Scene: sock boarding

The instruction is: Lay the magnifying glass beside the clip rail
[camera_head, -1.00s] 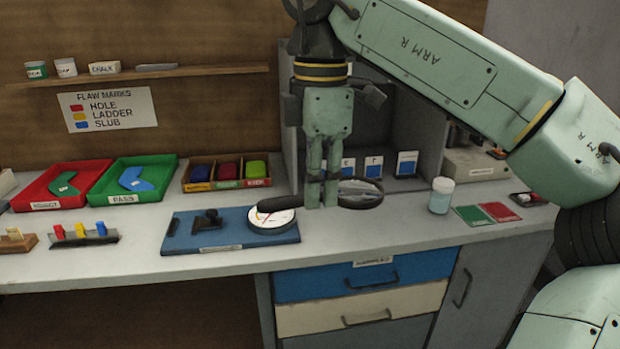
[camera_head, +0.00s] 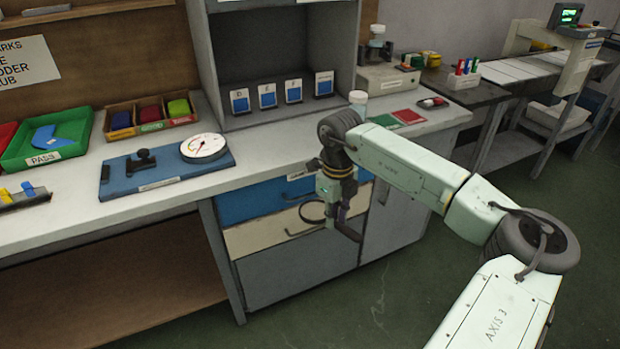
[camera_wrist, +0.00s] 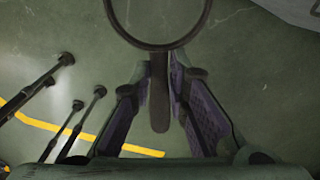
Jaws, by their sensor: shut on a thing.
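My gripper (camera_head: 337,212) is shut on the magnifying glass (camera_head: 313,212) and holds it in the air in front of the drawers, below the worktop's edge. In the wrist view the dark handle of the magnifying glass (camera_wrist: 159,100) lies between the two fingers of my gripper (camera_wrist: 160,75). Its round lens rim is cut off by the top of that view. The clip rail (camera_head: 22,199), a dark strip with yellow and blue clips, is on the worktop at the far left of the head view, partly cut off. My gripper is far to its right.
A blue board (camera_head: 165,172) with a round dial gauge (camera_head: 204,147) lies on the worktop. A green tray (camera_head: 75,130) and a box of coloured blocks (camera_head: 150,117) stand behind. A white jar (camera_head: 358,101) stands near the worktop's right part. Bare worktop runs along the front edge.

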